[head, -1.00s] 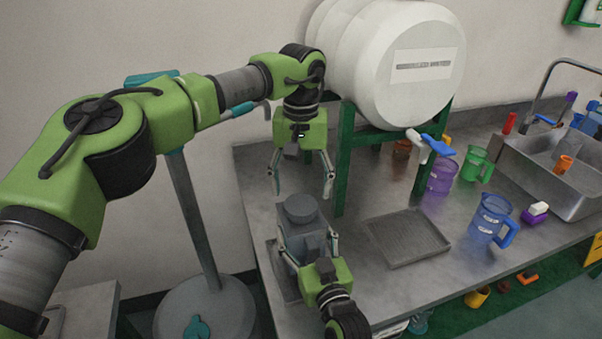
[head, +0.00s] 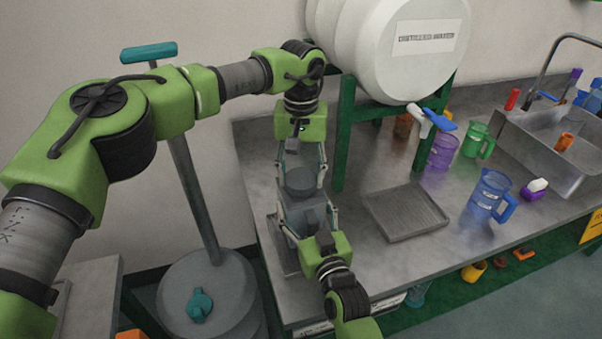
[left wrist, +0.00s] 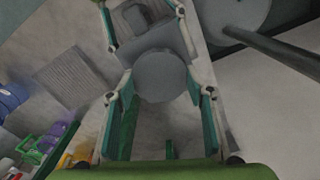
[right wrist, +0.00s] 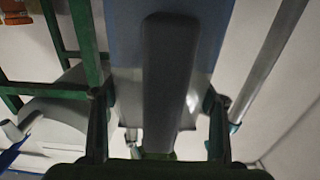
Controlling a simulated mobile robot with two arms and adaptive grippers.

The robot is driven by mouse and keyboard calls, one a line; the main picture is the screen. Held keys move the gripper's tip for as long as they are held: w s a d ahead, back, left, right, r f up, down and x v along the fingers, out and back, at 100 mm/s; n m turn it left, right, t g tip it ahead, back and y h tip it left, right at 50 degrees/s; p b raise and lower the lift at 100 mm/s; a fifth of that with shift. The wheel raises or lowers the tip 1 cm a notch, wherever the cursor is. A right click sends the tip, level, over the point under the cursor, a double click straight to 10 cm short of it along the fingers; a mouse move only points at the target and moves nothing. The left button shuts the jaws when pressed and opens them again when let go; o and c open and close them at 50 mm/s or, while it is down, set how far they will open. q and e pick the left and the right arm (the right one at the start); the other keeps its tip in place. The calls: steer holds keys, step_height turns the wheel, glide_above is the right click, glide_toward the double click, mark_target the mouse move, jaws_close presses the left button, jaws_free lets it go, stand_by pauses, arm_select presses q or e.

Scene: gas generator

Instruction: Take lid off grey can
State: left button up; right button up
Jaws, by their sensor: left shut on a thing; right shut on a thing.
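The grey can (head: 308,217) stands upright near the left end of the bench, with its round dark grey lid (head: 301,181) on top. My left gripper (head: 301,176) points down from above, its fingers closed on opposite sides of the lid. In the left wrist view the lid (left wrist: 160,76) sits between those fingers. My right gripper (head: 308,225) comes from the front and is shut on the can body. The right wrist view shows the can's side and dark handle (right wrist: 168,85) between its fingers. The lid's underside is hidden.
A grey tray (head: 405,212) lies right of the can. A large white barrel (head: 385,50) on a green stand (head: 345,140) rises close behind. Blue (head: 490,195), purple (head: 441,152) and green (head: 475,140) jugs and a sink (head: 540,150) are farther right.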

arm_select(q)
steer(key=n, duration=0.3)
steer(key=shift+n, duration=0.3)
steer(key=n, duration=0.3)
steer(key=shift+n, duration=0.4)
steer(key=n, duration=2.2)
steer(key=shift+r, duration=0.1)
steer(key=n, duration=2.4)
steer(key=shift+n, duration=0.3)
steer(key=shift+r, duration=0.15)
